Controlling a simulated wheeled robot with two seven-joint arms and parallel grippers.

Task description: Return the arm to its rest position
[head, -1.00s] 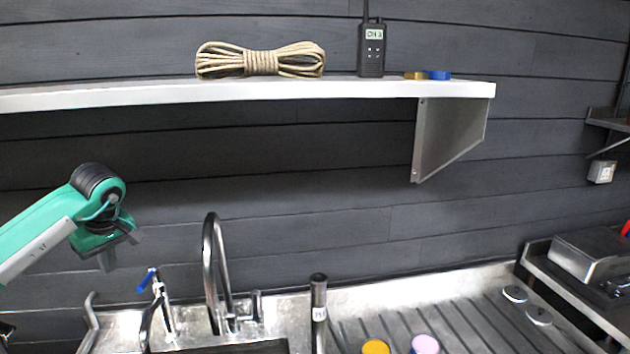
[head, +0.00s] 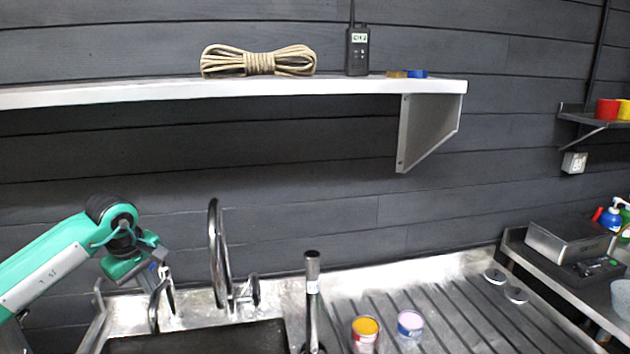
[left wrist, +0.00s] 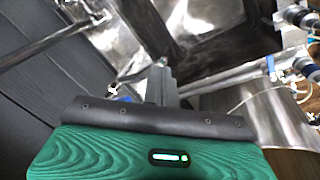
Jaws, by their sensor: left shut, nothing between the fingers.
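My left arm comes in from the left in the head view, green and grey. My right gripper is in neither view.
A sink basin (head: 200,338) lies below the tap. A ribbed drainboard (head: 460,322) holds an orange-topped tin (head: 365,332) and a lilac-topped tin (head: 410,326). A wall shelf (head: 250,90) carries rope (head: 258,61) and a radio (head: 357,52).

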